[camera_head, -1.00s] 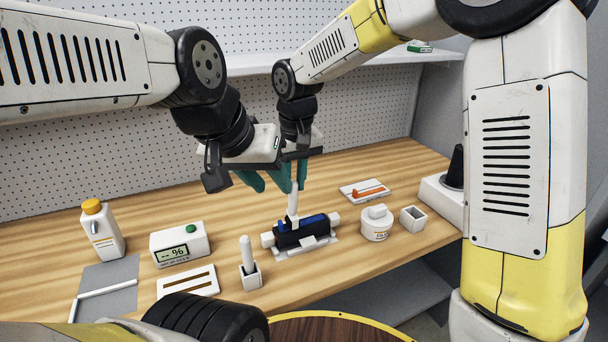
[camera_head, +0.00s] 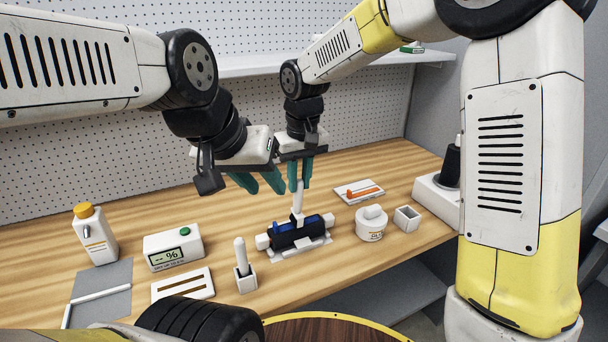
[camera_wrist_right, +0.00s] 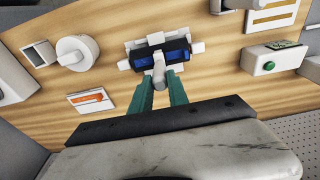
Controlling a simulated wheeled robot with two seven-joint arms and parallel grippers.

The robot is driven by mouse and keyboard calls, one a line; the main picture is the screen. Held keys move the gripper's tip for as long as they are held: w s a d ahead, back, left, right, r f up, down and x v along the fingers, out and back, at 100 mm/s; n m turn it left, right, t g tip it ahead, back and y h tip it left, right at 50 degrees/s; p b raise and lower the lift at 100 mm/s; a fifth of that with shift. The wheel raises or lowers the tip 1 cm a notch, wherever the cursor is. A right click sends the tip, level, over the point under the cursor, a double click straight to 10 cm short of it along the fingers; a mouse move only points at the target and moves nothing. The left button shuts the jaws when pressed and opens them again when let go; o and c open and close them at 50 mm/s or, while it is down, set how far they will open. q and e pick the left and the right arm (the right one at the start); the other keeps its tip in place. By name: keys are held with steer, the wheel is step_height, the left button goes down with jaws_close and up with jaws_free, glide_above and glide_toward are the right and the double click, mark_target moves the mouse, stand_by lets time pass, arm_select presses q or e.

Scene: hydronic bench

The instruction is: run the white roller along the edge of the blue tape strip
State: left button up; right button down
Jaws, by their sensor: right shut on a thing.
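The white roller (camera_head: 298,201) is upright in my right gripper (camera_head: 300,180), which is shut on its handle. Its lower end is at the blue tape strip (camera_head: 284,227) on a dark block in a white holder (camera_head: 262,242). In the right wrist view the roller head (camera_wrist_right: 158,64) covers the middle of the blue strip (camera_wrist_right: 176,54), with blue showing on both sides. Whether it presses on the tape is hard to tell. My left gripper (camera_head: 259,184) is open and empty, above and left of the roller, close to my right gripper.
Left of the holder stand a white post in a small cup (camera_head: 246,284), a slotted white plate (camera_head: 196,293), a meter (camera_head: 174,247) and an orange-capped bottle (camera_head: 96,236). Right are a round tub (camera_head: 371,229), an empty square cup (camera_head: 406,220) and a card with an orange tool (camera_head: 350,195).

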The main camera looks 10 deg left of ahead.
steer(key=shift+w+d, duration=0.4)
steer(key=shift+d, duration=0.2)
steer(key=shift+w+d, duration=0.4)
steer(key=shift+d, duration=0.2)
steer(key=shift+w+d, duration=0.85)
steer(key=shift+d, duration=0.3)
